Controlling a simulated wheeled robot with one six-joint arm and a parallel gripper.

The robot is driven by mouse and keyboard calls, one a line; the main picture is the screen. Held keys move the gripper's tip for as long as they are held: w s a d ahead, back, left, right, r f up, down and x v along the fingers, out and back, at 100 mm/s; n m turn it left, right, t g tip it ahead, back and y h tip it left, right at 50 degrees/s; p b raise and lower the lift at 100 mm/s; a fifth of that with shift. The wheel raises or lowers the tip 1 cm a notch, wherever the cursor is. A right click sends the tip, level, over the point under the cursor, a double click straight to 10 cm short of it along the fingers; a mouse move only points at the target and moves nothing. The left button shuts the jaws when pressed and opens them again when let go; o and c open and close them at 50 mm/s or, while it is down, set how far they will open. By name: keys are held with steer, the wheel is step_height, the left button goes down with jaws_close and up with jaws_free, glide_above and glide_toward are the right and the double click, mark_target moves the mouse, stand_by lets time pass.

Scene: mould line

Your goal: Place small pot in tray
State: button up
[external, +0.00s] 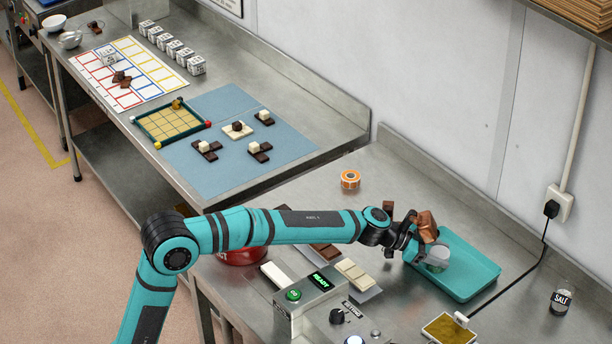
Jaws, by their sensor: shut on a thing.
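The teal tray (475,276) lies on the steel bench at the right. A small grey, pale-topped pot (438,259) is at my gripper, over the tray's left part. My gripper (424,248) is shut on this pot. Copper-brown parts (427,226) stand above the pot and hide some of the grip. I cannot tell whether the pot touches the tray floor.
An orange tape roll (350,180) stands behind my arm. Chocolate bars (357,273) and a control box (312,297) lie left of the tray. A salt jar (561,301), a gold-topped pad (449,330) and a black cable are at the right.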

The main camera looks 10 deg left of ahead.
steer(key=o, duration=1)
steer(key=shift+f, duration=0.1)
steer(key=shift+a+r, duration=0.2)
steer(key=shift+v, duration=5.8)
